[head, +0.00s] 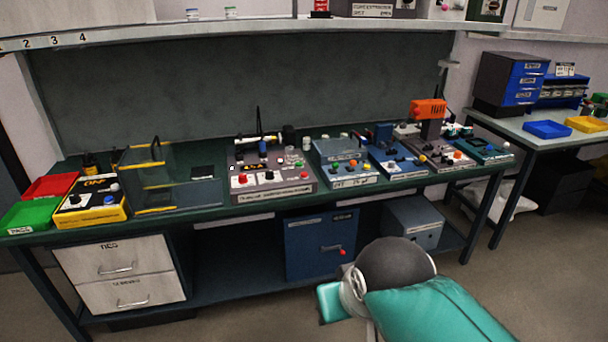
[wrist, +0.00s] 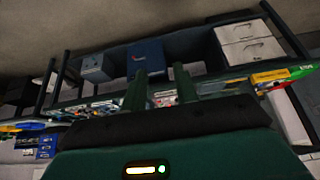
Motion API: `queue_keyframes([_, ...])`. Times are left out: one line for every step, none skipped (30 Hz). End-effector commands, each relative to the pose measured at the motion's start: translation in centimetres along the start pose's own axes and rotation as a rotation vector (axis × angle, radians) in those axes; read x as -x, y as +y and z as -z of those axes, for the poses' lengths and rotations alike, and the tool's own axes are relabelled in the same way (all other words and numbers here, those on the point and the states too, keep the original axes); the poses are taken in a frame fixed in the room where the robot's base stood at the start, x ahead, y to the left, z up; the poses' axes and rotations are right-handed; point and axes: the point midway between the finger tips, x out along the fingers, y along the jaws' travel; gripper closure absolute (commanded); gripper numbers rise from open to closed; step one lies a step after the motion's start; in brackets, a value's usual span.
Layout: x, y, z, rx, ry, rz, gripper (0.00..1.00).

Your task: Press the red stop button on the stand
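The stand (head: 272,188) is a grey control box on the green bench, left of the middle in the head view. A red button (head: 242,179) sits at the left of its sloped front, beside white switch plates with dark knobs and a green button. In the wrist view, which is upside down, small bench equipment shows between my fingers, but the red button cannot be made out. My gripper (wrist: 173,86) shows two dark green fingers spread apart with nothing held. In the head view my teal arm is in front of the bench, well short of the stand; my fingertips are not clear there.
A clear guarded case (head: 185,185) stands left of the stand, with a yellow box (head: 92,205) beyond it. Several blue and grey devices line the bench to the right, including a blue unit (head: 345,160). A blue cabinet (head: 318,243) is underneath. The floor in front is open.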

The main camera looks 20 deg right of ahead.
Motion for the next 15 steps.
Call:
queue_keyframes([0.00, 0.00, 0.00, 0.000, 0.000, 0.000, 0.81])
queue_keyframes([0.00, 0.00, 0.00, 0.000, 0.000, 0.000, 0.87])
queue_keyframes([0.00, 0.00, 0.00, 0.000, 0.000, 0.000, 0.95])
queue_keyframes([0.00, 0.00, 0.00, 0.000, 0.000, 0.000, 1.00])
queue_keyframes([0.00, 0.00, 0.00, 0.000, 0.000, 0.000, 1.00])
queue_keyframes([0.00, 0.00, 0.00, 0.000, 0.000, 0.000, 1.00])
queue_keyframes([0.00, 0.00, 0.00, 0.000, 0.000, 0.000, 1.00])
queue_keyframes([0.00, 0.00, 0.00, 0.000, 0.000, 0.000, 1.00])
queue_keyframes([0.00, 0.00, 0.00, 0.000, 0.000, 0.000, 1.00])
queue_keyframes([0.00, 0.00, 0.00, 0.000, 0.000, 0.000, 1.00])
queue_keyframes([0.00, 0.00, 0.00, 0.000, 0.000, 0.000, 1.00])
queue_keyframes([0.00, 0.00, 0.00, 0.000, 0.000, 0.000, 1.00])
queue_keyframes([0.00, 0.00, 0.00, 0.000, 0.000, 0.000, 1.00])
queue_keyframes([0.00, 0.00, 0.00, 0.000, 0.000, 0.000, 1.00])
queue_keyframes([0.00, 0.00, 0.00, 0.000, 0.000, 0.000, 1.00])
